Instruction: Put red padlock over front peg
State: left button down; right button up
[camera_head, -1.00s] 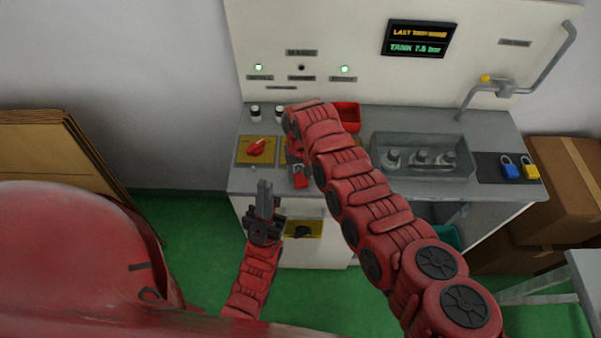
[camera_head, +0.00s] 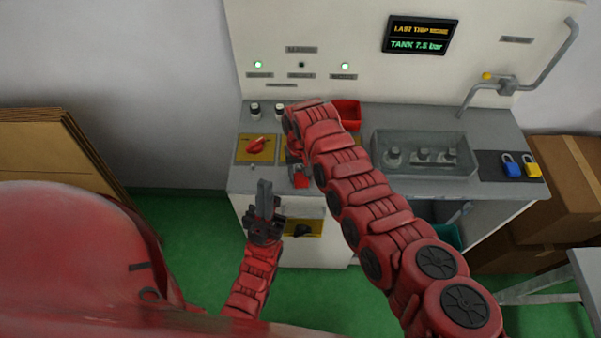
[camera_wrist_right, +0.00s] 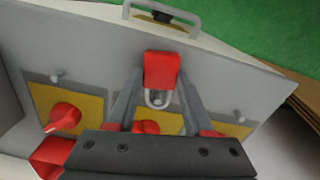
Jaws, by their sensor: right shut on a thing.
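The red padlock (camera_wrist_right: 161,70) is in the jaws of my right gripper (camera_wrist_right: 160,80). In the right wrist view its body faces the cabinet's front edge and its grey shackle (camera_wrist_right: 157,98) points towards the middle red knob (camera_wrist_right: 145,127). In the head view only a bit of the padlock (camera_head: 301,182) shows below my right arm. Small grey pegs stand by the yellow plates, one at the left (camera_wrist_right: 57,75) and one at the right (camera_wrist_right: 240,118). I cannot tell whether the shackle is around a peg. My left gripper (camera_head: 264,190) is before the cabinet, apart from the padlock.
A red bin (camera_head: 348,112) stands behind my right arm. A grey tray (camera_head: 425,165) with several fittings is to its right. Blue (camera_head: 511,170) and yellow (camera_head: 532,171) padlocks lie on a dark mat. A black knob (camera_head: 303,230) is on the cabinet front.

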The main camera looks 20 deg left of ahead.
jog(key=o, duration=1.4)
jog(key=shift+c, duration=0.2)
notch_tip(320, 180, up, 17)
jog(key=b, duration=0.3)
jog(key=shift+r, duration=0.2)
jog(key=shift+s, duration=0.1)
